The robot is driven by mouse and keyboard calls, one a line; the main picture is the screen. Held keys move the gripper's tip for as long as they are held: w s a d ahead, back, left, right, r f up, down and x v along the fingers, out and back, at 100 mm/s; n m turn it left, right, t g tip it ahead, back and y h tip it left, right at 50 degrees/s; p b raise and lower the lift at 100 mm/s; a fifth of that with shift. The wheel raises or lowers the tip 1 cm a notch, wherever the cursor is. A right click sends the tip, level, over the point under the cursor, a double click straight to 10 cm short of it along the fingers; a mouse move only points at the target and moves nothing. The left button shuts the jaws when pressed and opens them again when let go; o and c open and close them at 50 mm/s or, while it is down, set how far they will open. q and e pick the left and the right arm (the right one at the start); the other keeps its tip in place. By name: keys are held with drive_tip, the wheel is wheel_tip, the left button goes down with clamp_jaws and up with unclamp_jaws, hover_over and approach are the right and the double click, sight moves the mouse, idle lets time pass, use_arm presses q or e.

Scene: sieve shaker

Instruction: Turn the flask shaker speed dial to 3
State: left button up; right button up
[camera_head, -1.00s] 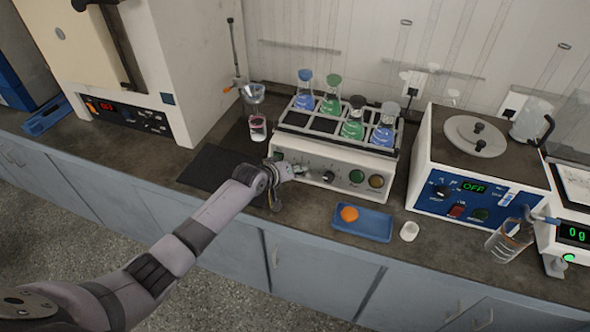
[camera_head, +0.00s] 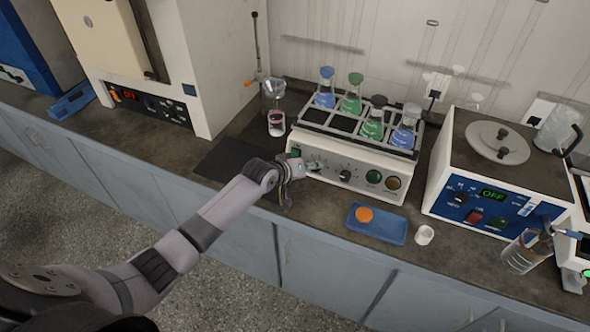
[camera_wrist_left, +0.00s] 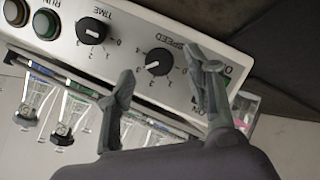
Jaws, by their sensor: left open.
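The flask shaker (camera_head: 350,160) is a white box with a rack of blue and green flasks on top. In the left wrist view its black speed dial (camera_wrist_left: 158,62) has a pale mark on the side toward the left of the picture, near the 3 and 4; the exact setting is hard to read. My left gripper (camera_head: 307,167) is at the left part of the shaker's front panel. In the left wrist view its open fingers (camera_wrist_left: 165,78) point at the panel on either side of the speed dial. Contact with the dial cannot be told. My right gripper is not in view.
The time dial (camera_wrist_left: 91,31) is beside the speed dial, with green (camera_wrist_left: 46,24) and amber (camera_wrist_left: 15,12) buttons beyond. A blue tray (camera_head: 378,231) with an orange item and a white cup (camera_head: 424,235) stand in front. A beaker (camera_head: 276,122) is left of the shaker.

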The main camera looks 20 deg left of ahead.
use_arm(q)
drive_tip(key=v, duration=0.9)
drive_tip(key=shift+s+r, duration=0.15)
drive_tip(key=shift+s, duration=0.15)
